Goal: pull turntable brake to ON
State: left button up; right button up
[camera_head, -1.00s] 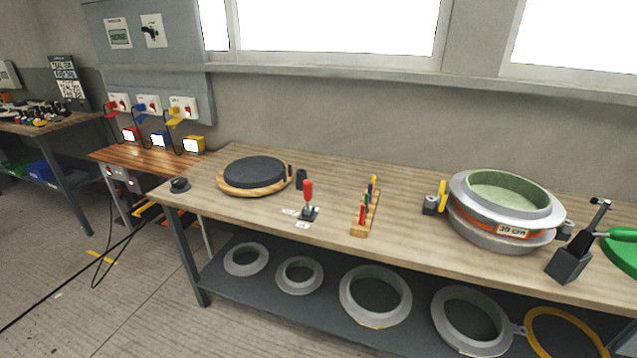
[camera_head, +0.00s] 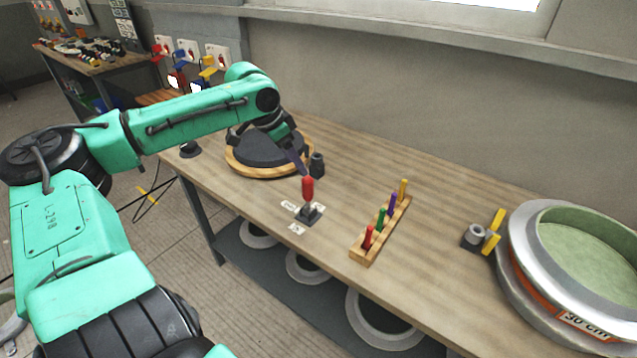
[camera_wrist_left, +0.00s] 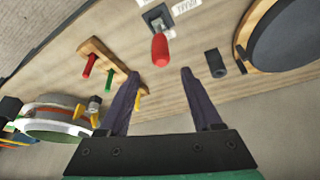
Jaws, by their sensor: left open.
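The turntable brake lever (camera_head: 308,188) has a red grip on a dark base and stands on the bench; small white labels lie around it, too small to read. Its red knob also shows in the left wrist view (camera_wrist_left: 160,50), ahead of and roughly between the fingertips. The turntable (camera_head: 238,163), a dark disc with a wooden rim, is left of and behind the lever, partly hidden by my arm. My left gripper (camera_head: 302,168) is open and empty, its dark fingers just behind and above the red grip, apparently not around it. My right gripper is out of view.
A small black cylinder (camera_head: 317,165) stands close behind the lever. A wooden rack (camera_head: 362,255) with several coloured pegs is to the right. A large round mould (camera_head: 522,255) sits at far right. Bench top (camera_head: 345,190) between lever and rack is clear.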

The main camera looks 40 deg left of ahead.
aim_at(311, 187)
pick_arm(q)
jog(key=x, duration=0.4)
jog(key=shift+s+a+f, duration=0.2)
jog(key=shift+f, duration=0.15)
jog(key=x, duration=0.7)
jog(key=shift+w+d, duration=0.1)
jog(key=shift+w, duration=0.3)
jog(key=shift+f, duration=0.1)
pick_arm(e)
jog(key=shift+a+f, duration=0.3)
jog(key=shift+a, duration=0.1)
pick_arm(q)
jog(key=shift+w, duration=0.1)
jog(key=shift+c, duration=0.7)
grip_shut()
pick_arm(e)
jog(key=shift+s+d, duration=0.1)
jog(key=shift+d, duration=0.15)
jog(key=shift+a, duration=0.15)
